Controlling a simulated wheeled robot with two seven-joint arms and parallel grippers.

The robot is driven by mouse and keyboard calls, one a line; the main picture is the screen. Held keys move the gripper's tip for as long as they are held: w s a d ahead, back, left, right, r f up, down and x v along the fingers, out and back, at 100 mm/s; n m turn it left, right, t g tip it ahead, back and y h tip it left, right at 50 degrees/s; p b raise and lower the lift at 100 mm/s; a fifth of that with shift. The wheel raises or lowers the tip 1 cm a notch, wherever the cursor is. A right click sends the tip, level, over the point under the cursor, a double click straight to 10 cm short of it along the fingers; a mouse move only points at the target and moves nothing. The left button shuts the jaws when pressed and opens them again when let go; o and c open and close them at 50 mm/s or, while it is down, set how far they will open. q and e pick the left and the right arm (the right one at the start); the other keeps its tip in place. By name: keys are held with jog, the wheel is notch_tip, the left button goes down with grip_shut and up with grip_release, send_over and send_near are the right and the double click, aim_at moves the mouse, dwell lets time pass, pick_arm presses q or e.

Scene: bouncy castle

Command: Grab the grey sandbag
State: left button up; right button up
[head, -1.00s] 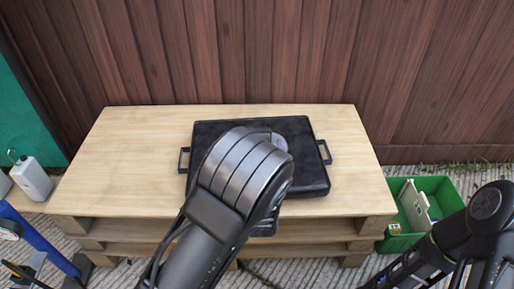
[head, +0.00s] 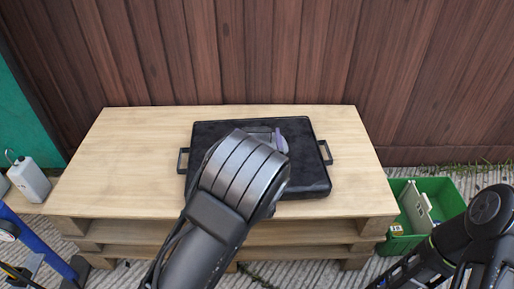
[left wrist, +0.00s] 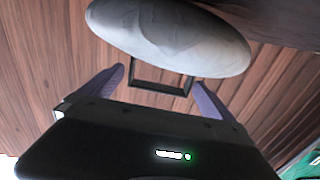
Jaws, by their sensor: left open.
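The grey sandbag (left wrist: 168,38) shows in the left wrist view as a pale, rounded, oval shape across the top, beyond the fingers. My left gripper (left wrist: 158,80) is open, with its two purple fingers apart and no object seen clamped between them. In the head view my left gripper (head: 277,141) is over the black tray (head: 308,172), mostly hidden by my own wrist. One purple finger shows past the wrist. The sandbag is largely or wholly hidden by my arm there. I cannot tell whether the fingers touch it. My right gripper is out of view.
The tray has side handles and lies on a wooden pallet table (head: 110,165) against a plank fence (head: 330,60). A green crate (head: 440,187) with items stands at the right. A white canister (head: 32,180) is at the left. The tabletop beside the tray is clear.

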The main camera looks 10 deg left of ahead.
pick_arm(q)
jog(key=shift+c, duration=0.6)
jog(key=c, duration=1.8)
jog(key=shift+r, duration=0.15)
jog(key=shift+c, duration=0.5)
notch_tip(320, 180, up, 10)
jog(key=p, duration=0.4)
